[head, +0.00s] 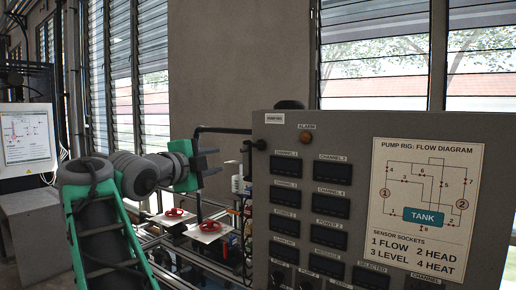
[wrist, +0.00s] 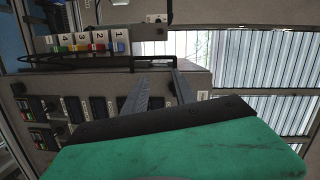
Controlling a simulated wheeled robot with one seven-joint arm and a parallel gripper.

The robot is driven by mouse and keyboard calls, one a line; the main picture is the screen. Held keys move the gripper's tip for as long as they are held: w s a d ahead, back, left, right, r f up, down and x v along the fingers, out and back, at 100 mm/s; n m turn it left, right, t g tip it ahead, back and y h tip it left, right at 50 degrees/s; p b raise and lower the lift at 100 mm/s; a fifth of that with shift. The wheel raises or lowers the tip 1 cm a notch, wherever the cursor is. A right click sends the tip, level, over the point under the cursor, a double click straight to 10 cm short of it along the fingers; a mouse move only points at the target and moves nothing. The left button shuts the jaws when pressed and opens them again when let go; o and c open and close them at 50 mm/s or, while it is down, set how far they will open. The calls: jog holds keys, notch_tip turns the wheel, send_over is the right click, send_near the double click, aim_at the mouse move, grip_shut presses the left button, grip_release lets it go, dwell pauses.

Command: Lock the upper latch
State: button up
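My gripper (head: 214,160) is in the middle of the head view, left of the grey control panel (head: 300,125). Its two grey fingers are apart with nothing seen between them. In the wrist view the fingers (wrist: 164,82) point up over the panel side. A small black fitting (head: 257,145) sits at the panel's upper left edge; I cannot tell if it is the upper latch or how it is set. A black bar (head: 222,129) runs leftward from the panel, above my gripper, and bends down behind it. No clearly identifiable latch shows.
Two red handwheels (head: 174,212) stand on pale plates below my gripper, among pipes. In the wrist view, numbered coloured sockets (wrist: 82,43) are at upper left. A cabinet with a diagram (head: 25,138) stands at far left. Louvred windows (head: 420,50) are behind.

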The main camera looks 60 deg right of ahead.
aim_at(256, 146)
jog(key=s+d+r+m+g+p, duration=0.1)
jog(key=s+d, duration=0.1)
jog(key=d, duration=0.1)
jog(key=s+d+r+m+g+p, duration=0.1)
jog(key=s+d+p, duration=0.1)
jog(key=d, duration=0.2)
jog(key=s+d+r+m+g+p, duration=0.1)
jog(key=s+d+m, duration=0.1)
jog(key=d, duration=0.1)
jog(key=shift+s+d+r+h, duration=0.1)
jog(key=shift+s+d+h, duration=0.15)
jog(key=shift+h, duration=0.05)
jog(key=shift+d+f, duration=0.1)
jog(key=shift+f, duration=0.15)
jog(key=shift+d, duration=0.35)
grip_shut()
dwell(0.7)
